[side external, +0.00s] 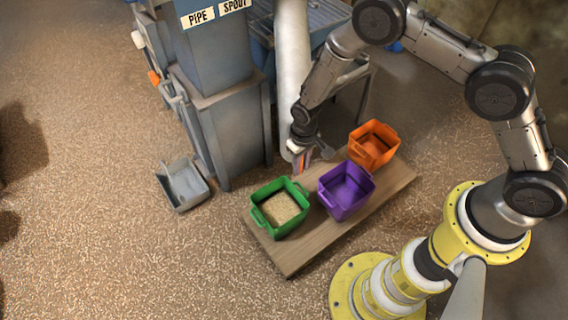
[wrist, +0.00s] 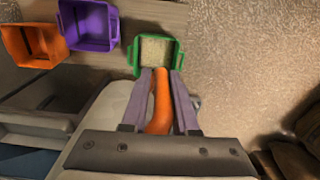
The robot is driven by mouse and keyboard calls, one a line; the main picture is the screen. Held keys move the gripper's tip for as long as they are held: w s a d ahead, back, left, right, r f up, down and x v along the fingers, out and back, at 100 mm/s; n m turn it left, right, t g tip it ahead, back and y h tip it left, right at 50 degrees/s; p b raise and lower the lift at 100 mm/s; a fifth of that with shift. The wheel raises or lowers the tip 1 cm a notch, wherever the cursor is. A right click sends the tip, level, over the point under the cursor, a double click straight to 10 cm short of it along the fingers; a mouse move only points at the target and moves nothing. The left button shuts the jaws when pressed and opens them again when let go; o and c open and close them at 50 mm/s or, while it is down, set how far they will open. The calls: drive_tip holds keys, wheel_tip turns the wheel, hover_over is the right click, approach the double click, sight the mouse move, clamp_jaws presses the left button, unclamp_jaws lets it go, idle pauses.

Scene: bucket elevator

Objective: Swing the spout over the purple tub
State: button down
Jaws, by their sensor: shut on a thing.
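The purple tub (side external: 349,207) stands in the middle of a wooden board, between the green tub and the orange tub. It also shows at the upper left in the wrist view (wrist: 88,43). The spout (side external: 292,60) is a pale pipe coming down behind the board. Its lower end is partly hidden by my arm, and its mouth is not clear. My gripper (side external: 303,158) is shut on an orange handle (wrist: 161,95) by the spout's lower end. In the wrist view the handle sits between my fingers (wrist: 162,80), pointing toward the green tub.
The green tub (side external: 291,229) holds grainy tan material; the orange tub (side external: 374,161) looks empty. The wooden board (side external: 288,263) carries all three tubs. A blue-grey machine (side external: 232,140) stands behind. A grey scoop-like bin (side external: 183,184) is on the grain-strewn floor at left.

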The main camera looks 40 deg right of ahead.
drive_tip(key=s+d+n, duration=0.2)
drive_tip(key=s+d, duration=0.1)
drive_tip(key=d, duration=1.1)
drive_tip(key=s+d+n, duration=0.2)
drive_tip(key=s+d, duration=0.2)
drive_tip(key=d, duration=1)
drive_tip(key=shift+s+d+n, duration=0.2)
drive_tip(key=shift+d+n, duration=0.15)
drive_tip(key=shift+n, duration=0.05)
drive_tip(key=shift+r, duration=0.1)
drive_tip(key=c, duration=0.8)
unclamp_jaws()
drive_tip(key=shift+o, duration=0.2)
drive_tip(key=shift+s, duration=0.15)
drive_tip(key=shift+a, duration=0.1)
